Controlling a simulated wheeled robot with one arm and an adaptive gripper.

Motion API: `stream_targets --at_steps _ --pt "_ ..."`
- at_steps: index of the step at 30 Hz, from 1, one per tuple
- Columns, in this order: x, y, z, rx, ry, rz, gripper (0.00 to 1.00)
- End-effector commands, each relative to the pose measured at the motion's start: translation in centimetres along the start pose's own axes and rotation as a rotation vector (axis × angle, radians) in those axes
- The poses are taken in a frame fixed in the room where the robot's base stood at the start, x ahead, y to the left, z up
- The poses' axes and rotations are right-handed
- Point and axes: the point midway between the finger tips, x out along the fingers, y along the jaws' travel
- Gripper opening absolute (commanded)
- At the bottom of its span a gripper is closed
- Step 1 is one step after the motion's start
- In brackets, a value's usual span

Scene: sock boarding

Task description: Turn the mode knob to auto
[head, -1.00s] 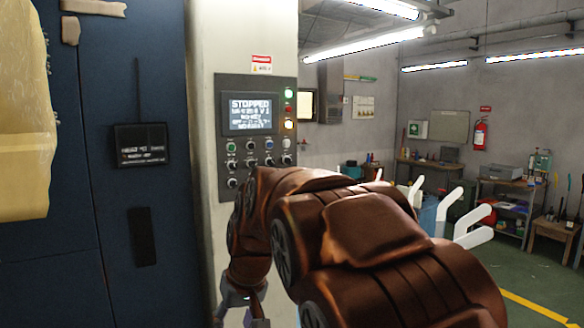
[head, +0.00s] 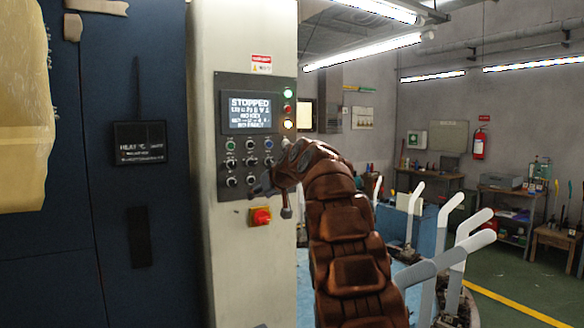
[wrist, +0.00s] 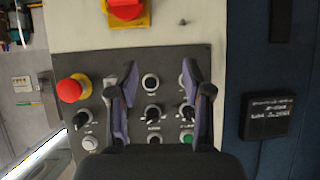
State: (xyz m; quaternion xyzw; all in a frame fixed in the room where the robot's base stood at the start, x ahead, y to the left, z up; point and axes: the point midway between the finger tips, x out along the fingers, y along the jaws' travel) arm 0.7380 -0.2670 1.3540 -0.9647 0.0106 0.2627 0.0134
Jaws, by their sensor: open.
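The grey control panel (head: 222,110) carries a lit screen (head: 250,112) reading STOPPED, with buttons and small black knobs below. My gripper (head: 275,197) is at the panel's lower right, empty, hiding part of that corner. In the wrist view the panel (wrist: 60,62) appears upside down. My gripper (wrist: 158,80) is open there, fingers spread in front of the panel. A black pointer knob (wrist: 153,113) shows between the fingers; another (wrist: 187,112) is partly beside the right finger, and a third (wrist: 81,119) is at left. Labels are too small to tell which is the mode knob.
A red mushroom button (wrist: 70,90) lies left of the fingers in the wrist view. A red-and-yellow switch (head: 260,216) projects from the column below the panel. A dark blue cabinet (head: 160,220) stands left. White curved arms (head: 470,235) stand right.

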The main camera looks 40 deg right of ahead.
Motion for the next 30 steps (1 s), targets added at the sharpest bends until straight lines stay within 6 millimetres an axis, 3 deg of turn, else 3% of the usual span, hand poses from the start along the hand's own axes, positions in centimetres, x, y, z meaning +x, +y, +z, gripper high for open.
stream_targets --at_steps 1,6,16,24,30 --pt "0.5 1.5 -0.4 -0.010 0.033 0.006 0.50" --pt "0.6 5.1 -2.8 -0.066 0.152 0.021 0.50" --pt "-1.8 11.6 -5.4 -0.185 0.381 0.059 0.50" --pt "-4.3 14.3 -5.8 -0.260 0.506 0.085 0.50" --pt "-4.7 14.6 -6.2 -0.272 0.529 0.088 0.50"
